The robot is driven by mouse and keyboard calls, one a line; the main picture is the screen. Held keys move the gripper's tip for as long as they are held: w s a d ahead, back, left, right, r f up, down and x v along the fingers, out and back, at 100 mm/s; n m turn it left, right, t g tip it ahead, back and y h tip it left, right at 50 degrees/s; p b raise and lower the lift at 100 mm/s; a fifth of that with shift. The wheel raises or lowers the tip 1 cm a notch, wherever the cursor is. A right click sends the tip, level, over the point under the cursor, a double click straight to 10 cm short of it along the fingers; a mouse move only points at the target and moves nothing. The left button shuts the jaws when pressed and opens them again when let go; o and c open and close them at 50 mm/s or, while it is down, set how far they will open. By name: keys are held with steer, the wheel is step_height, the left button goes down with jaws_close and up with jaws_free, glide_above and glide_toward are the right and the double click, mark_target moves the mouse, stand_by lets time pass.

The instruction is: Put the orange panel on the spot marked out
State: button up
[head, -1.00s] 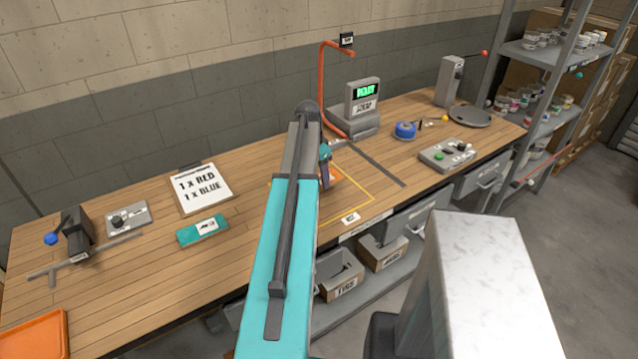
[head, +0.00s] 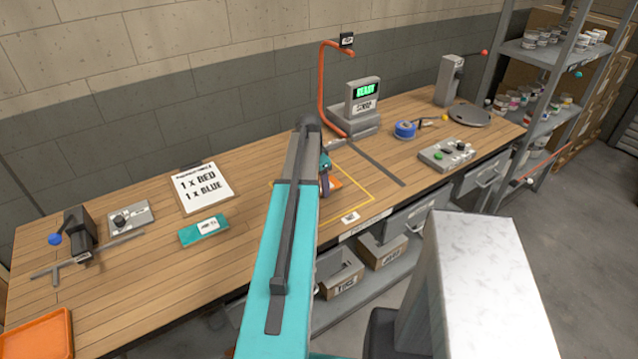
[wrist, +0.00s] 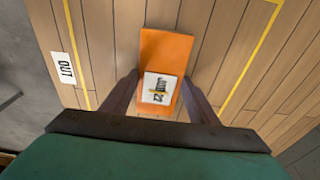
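The orange panel (wrist: 166,52) is flat, with a white label. In the wrist view it lies between the two fingers of my gripper (wrist: 161,77), whose tips are at its side edges. My gripper appears shut on it. In the head view a small part of the panel (head: 335,183) shows beside my gripper (head: 324,183); my arm hides the rest. The panel is over the yellow outlined spot (head: 361,185), inside the lines. The "OUT" label (head: 350,217) is at the spot's front edge and also shows in the wrist view (wrist: 65,70). I cannot tell whether the panel touches the bench.
A grey scale (head: 352,122) with an orange pipe stands behind the spot. A button box (head: 446,155) is to the right. A teal panel (head: 203,231) and order sheet (head: 203,186) are left of my arm. An orange tray (head: 38,340) is at bottom left.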

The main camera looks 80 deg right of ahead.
steer(key=o, duration=0.4)
steer(key=shift+r, duration=0.2)
steer(key=shift+w+a+r+b, duration=0.2)
steer(key=shift+r+b, duration=0.25)
steer(key=shift+r, duration=1.5)
steer(key=shift+w+a+r+b, duration=0.25)
steer(key=shift+r+b, duration=0.25)
steer(key=shift+r, duration=1.45)
steer(key=shift+w+a+r+b, duration=0.2)
steer(key=shift+r+b, duration=0.25)
steer(key=shift+r, duration=1.5)
steer(key=shift+r, duration=0.15)
